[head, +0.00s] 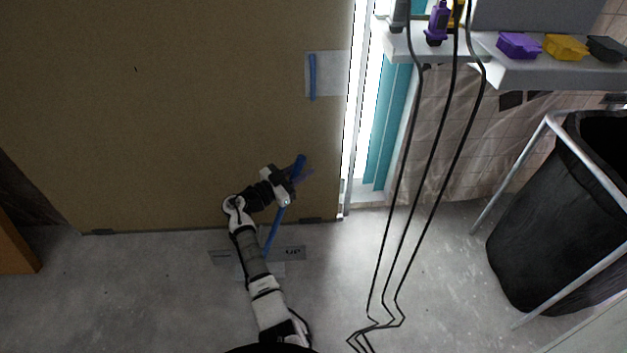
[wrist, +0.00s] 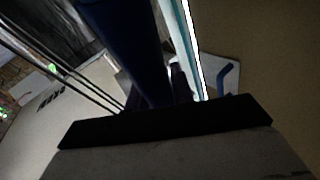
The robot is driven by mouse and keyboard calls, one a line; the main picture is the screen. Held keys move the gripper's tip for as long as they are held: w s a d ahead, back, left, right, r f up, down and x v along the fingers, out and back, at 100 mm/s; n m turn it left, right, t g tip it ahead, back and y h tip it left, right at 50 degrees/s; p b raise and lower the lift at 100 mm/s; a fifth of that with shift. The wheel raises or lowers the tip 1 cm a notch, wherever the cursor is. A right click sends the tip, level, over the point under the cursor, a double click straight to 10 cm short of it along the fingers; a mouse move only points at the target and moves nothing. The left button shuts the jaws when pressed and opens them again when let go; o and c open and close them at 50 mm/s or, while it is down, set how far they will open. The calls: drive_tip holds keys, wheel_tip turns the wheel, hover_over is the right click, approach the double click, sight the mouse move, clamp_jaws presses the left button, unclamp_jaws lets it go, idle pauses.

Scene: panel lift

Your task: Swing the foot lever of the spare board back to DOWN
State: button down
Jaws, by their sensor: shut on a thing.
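The spare board (head: 180,110) is a large brown panel standing at the left and middle of the head view. The foot lever (head: 273,231) is a long blue bar. It rises at a slant from the floor by the board's lower edge, its top end to the upper right. My gripper (head: 290,182) is shut on the foot lever near that top end. In the wrist view the lever is a dark blue bar (wrist: 128,50) between the jaws, filling much of the picture. Grey label plates (head: 291,253) lie on the floor by the lever's foot; their lettering is too small to read.
A blue handle (head: 312,77) on a pale plate sits at the board's right edge. Black cables (head: 432,150) hang from a shelf (head: 545,76) to the floor. A black bin (head: 545,225) in a metal frame stands right. Floor between board and bin is clear except for the cables.

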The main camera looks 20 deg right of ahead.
drive_tip(key=w+a+r+n+t+h+b, duration=0.1)
drive_tip(key=w+a+b, duration=0.3)
drive_tip(key=a+b, duration=0.5)
drive_tip(key=w+a+r+n+t+h+b, duration=0.1)
drive_tip(key=a+b, duration=0.7)
drive_tip(key=a, duration=1)
drive_tip(key=w+n+t+h, duration=0.1)
drive_tip(key=w+n+h, duration=0.1)
drive_tip(key=shift+w+r+t+b, duration=0.15)
drive_tip(key=shift+w+t+b, duration=0.15)
drive_tip(key=shift+w+b, duration=0.1)
drive_tip(key=c, duration=1.2)
unclamp_jaws()
drive_tip(key=v, duration=1.4)
drive_tip(key=shift+r, duration=0.15)
drive_tip(key=shift+c, duration=0.2)
